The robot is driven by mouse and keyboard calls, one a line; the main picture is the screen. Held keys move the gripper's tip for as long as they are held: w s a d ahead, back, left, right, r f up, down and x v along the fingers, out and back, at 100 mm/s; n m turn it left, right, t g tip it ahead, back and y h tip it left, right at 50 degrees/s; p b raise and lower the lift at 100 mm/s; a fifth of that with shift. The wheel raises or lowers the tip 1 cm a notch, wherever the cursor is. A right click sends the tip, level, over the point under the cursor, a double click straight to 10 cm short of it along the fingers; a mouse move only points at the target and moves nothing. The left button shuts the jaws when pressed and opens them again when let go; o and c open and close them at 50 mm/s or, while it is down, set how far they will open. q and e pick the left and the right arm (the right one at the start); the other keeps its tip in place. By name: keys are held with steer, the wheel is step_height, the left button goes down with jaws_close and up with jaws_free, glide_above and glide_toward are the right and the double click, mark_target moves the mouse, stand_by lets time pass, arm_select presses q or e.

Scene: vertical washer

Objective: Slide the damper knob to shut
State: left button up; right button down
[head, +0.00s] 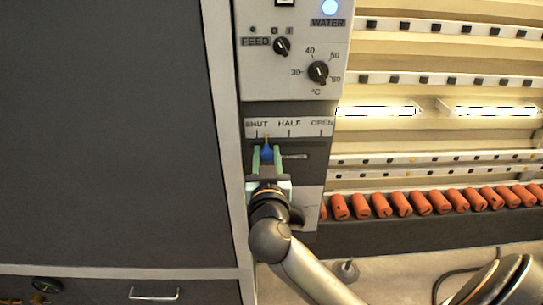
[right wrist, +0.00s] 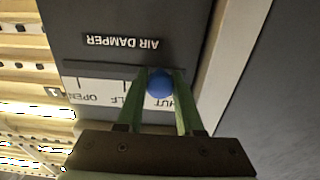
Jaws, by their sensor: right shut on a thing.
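The blue damper knob (head: 267,155) sits in its slot at the left end of the panel, just below the SHUT mark of the scale (head: 289,127). My right gripper (head: 265,158) is shut on the knob, with one green finger on each side of it. In the right wrist view the blue ball of the knob (right wrist: 160,84) shows between the fingertips of my right gripper (right wrist: 162,85). The AIR DAMPER label (right wrist: 120,42) reads upside down there. The fingers partly cover the SHUT lettering in that view. My left gripper is not in view.
Above the scale are a temperature dial (head: 318,71), a FEED switch (head: 282,46) and a lit WATER lamp (head: 330,7). A dark flat panel (head: 110,130) fills the left. A row of orange cylinders (head: 420,203) lies on a ledge to the right.

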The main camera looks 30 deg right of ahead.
steer(key=shift+w+a, duration=0.3)
steer(key=shift+a, duration=0.2)
steer(key=shift+w+a, duration=0.3)
steer(key=shift+a, duration=0.2)
steer(key=shift+r, duration=0.1)
steer(key=c, duration=0.8)
jaws_free()
steer(key=shift+w+a, duration=0.1)
steer(key=shift+o, duration=1.3)
